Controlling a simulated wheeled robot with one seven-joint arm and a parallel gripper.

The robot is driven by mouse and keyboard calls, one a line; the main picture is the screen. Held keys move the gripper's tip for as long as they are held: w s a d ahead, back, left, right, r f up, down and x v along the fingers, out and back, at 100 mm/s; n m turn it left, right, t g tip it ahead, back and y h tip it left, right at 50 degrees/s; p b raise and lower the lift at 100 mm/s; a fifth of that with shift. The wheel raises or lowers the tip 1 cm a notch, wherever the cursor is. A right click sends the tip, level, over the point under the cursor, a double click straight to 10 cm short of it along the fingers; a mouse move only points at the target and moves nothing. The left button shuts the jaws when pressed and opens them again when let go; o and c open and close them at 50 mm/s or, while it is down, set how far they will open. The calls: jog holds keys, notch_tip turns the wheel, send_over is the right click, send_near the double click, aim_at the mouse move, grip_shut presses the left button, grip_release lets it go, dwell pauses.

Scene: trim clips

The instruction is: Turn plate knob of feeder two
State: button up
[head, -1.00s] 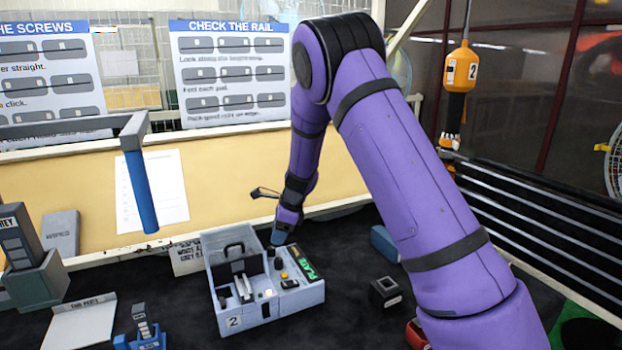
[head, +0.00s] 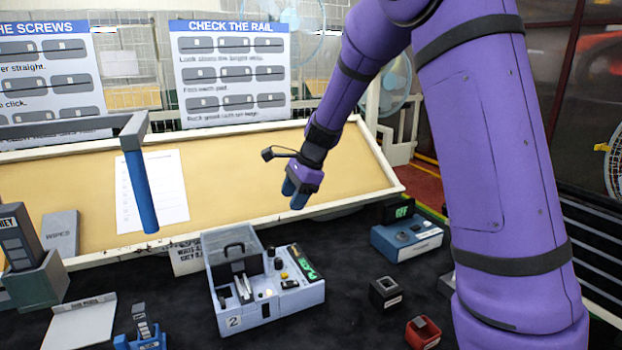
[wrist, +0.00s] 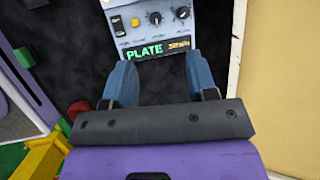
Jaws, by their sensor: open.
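Feeder two (head: 262,308) is a pale grey box with a "2" label, standing on the dark mat in the head view. Its top has small dark knobs, a yellow button (head: 284,275) and a green-lit display (head: 305,265). In the wrist view the control panel (wrist: 172,35) shows at the top; its display (wrist: 145,52) reads "PLATE". A round knob (wrist: 155,18) with a pale mark sits beside the yellow button there. The small labels are too blurred to read. My gripper (head: 296,195) is open and empty, above and behind the feeder; its blue fingers (wrist: 160,75) are apart, touching nothing.
A second blue-grey device (head: 407,240) stands to the right. A black block (head: 385,291) and a red block (head: 422,332) sit on the mat. A blue hanging handle (head: 141,192) is at the left. The yellow board's edge lies behind the feeder.

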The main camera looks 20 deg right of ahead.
jog(key=s+r+n, duration=0.5)
jog(key=s+r, duration=0.3)
jog(key=s, duration=0.1)
jog(key=shift+d+t+h, duration=0.2)
jog(key=shift+t+h, duration=0.1)
